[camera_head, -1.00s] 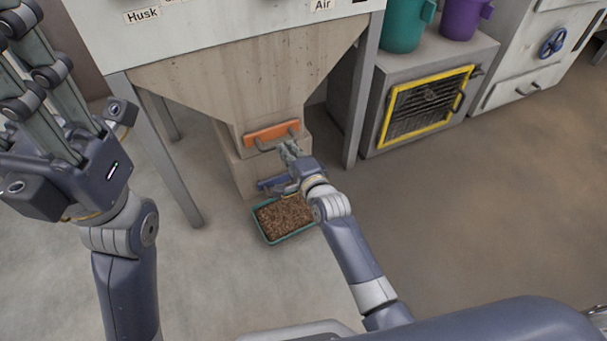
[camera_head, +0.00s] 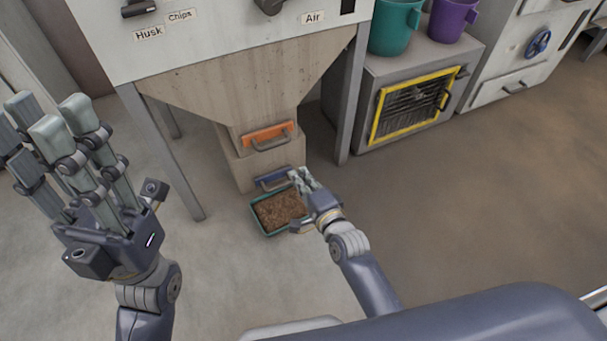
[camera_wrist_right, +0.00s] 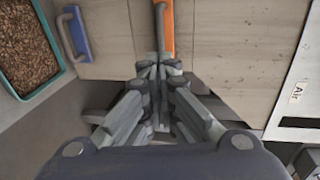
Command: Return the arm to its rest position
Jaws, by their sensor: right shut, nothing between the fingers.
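My right gripper (camera_head: 302,182) is shut and empty. It is in front of the hopper's lower outlet, near the blue handle (camera_head: 273,179) and above the right edge of the tray. In the right wrist view its fingers (camera_wrist_right: 160,75) are together below the orange handle (camera_wrist_right: 166,25), holding nothing; whether they touch it is hard to tell. The blue handle also shows there (camera_wrist_right: 76,36). My left gripper (camera_head: 70,150) is raised at the left of the head view, its fingers extended and apart, holding nothing.
The orange handle (camera_head: 268,137) sits on the hopper (camera_head: 245,90) above the blue one. A teal tray (camera_head: 258,224) full of brown pellets stands on the floor beneath. Hopper legs (camera_head: 352,100) flank it. A yellow-framed cabinet (camera_head: 372,115) stands at right. Floor (camera_head: 470,210) is clear front right.

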